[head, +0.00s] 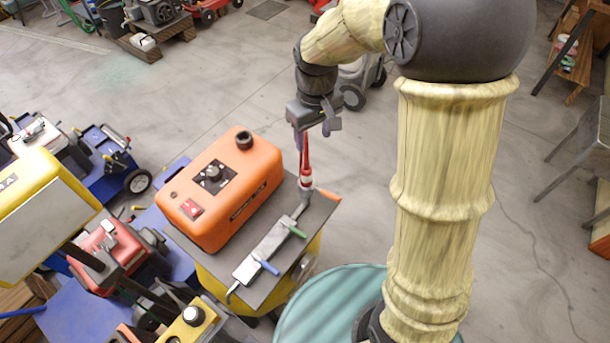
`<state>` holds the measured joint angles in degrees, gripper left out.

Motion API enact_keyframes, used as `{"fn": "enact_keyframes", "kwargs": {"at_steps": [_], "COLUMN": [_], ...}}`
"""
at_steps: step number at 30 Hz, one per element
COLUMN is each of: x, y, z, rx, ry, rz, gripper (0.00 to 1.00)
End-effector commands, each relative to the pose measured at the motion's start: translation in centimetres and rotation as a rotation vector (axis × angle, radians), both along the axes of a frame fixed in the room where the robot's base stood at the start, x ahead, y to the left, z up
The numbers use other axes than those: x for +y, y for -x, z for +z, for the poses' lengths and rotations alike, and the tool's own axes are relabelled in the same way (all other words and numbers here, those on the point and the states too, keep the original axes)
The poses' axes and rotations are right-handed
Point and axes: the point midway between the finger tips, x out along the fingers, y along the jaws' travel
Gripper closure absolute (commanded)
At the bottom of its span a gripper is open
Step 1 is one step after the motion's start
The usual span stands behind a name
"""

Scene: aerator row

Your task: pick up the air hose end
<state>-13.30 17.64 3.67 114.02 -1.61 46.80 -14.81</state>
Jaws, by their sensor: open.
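A red upright piece with a pale collar (306,178), which looks like the air hose end, stands at the right side of a grey plate on top of an orange and yellow machine. A grey fitting (303,201) is at its foot. My gripper (313,143) is above it, pointing down with its jaws open. The red piece's thin upper part reaches up to the fingers. I cannot tell whether the fingers touch it or are around it.
The orange box (228,185) stands just left of the red piece. A pale bar (266,250) with a green and a blue handle lies in front. Red and blue machines crowd the lower left. Open floor (225,85) lies behind.

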Motion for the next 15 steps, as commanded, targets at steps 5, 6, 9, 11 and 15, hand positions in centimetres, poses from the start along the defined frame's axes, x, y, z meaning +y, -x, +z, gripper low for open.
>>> {"fn": "enact_keyframes", "kwargs": {"at_steps": [5,6,9,11,15], "x": [2.0,2.1,2.0,2.0,2.0], "y": [-1.0,-1.0,-1.0,-1.0,-1.0], "z": [0.2,0.2,0.2,0.2,0.0], "rx": [0.027,0.028,0.028,0.028,0.028], "ry": [0.009,0.009,0.009,0.009,0.009], "rz": [0.078,0.08,0.079,0.079,0.078], "gripper": [0.45,0.45,0.45,0.45,0.45]}}
